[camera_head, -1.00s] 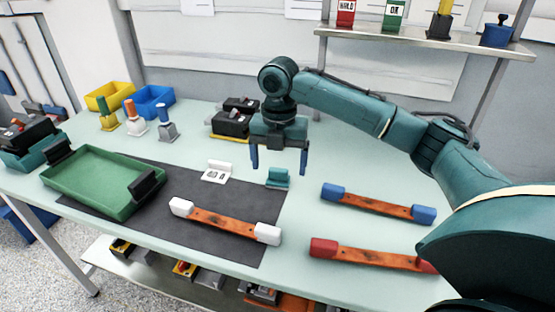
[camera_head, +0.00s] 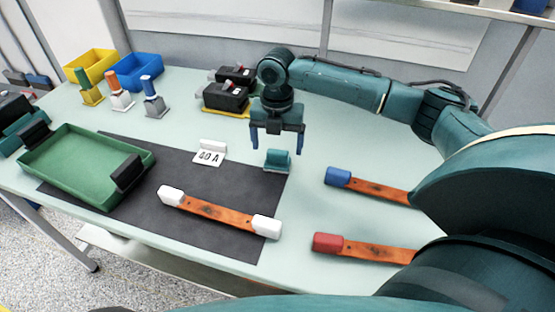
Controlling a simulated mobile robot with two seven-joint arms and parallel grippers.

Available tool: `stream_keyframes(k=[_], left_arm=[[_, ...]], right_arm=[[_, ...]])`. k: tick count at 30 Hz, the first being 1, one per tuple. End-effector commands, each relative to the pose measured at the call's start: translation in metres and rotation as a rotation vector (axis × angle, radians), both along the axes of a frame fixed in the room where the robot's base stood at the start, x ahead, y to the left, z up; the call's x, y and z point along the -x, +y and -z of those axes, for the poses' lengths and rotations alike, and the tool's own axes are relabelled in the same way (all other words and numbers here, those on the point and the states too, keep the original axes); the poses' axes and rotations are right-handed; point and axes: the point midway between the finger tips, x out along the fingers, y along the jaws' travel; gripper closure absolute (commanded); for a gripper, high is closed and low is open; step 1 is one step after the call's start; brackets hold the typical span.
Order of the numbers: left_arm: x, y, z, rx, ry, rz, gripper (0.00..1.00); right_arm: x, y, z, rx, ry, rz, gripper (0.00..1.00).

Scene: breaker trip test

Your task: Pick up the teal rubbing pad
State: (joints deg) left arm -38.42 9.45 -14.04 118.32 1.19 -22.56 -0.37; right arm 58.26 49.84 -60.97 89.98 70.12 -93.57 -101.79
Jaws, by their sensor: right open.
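The teal rubbing pad (camera_head: 277,160) sits at the right back edge of the dark mat, a small block with a raised grip on top. My right gripper (camera_head: 277,146) is open, its two blue fingers pointing down just above and around the pad's top. The picture does not show whether the fingers touch the pad. My left gripper does not show.
A white 40 A card (camera_head: 210,153) stands left of the pad. A copper bar with white ends (camera_head: 218,212) lies in front, and blue-ended (camera_head: 370,186) and red-ended (camera_head: 365,248) bars lie to the right. A green tray (camera_head: 85,165) and black breakers (camera_head: 226,95) stand farther left.

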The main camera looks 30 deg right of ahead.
Motion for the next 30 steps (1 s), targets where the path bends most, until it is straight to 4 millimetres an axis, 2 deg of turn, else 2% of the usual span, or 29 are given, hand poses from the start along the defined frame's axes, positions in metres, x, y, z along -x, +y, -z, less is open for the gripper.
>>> stream_keyframes(k=[5,12,21,30], left_arm=[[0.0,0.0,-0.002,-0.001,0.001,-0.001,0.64],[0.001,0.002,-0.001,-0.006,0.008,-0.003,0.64],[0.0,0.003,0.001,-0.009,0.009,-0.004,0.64],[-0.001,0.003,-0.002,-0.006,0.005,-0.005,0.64]], right_arm=[[0.0,-0.001,0.014,-0.001,0.002,0.0,0.15],[-0.002,-0.003,0.048,0.001,0.001,0.0,0.15],[-0.002,-0.003,0.055,0.001,-0.001,-0.001,0.15],[-0.002,-0.003,0.054,0.0,-0.001,-0.001,0.37]])
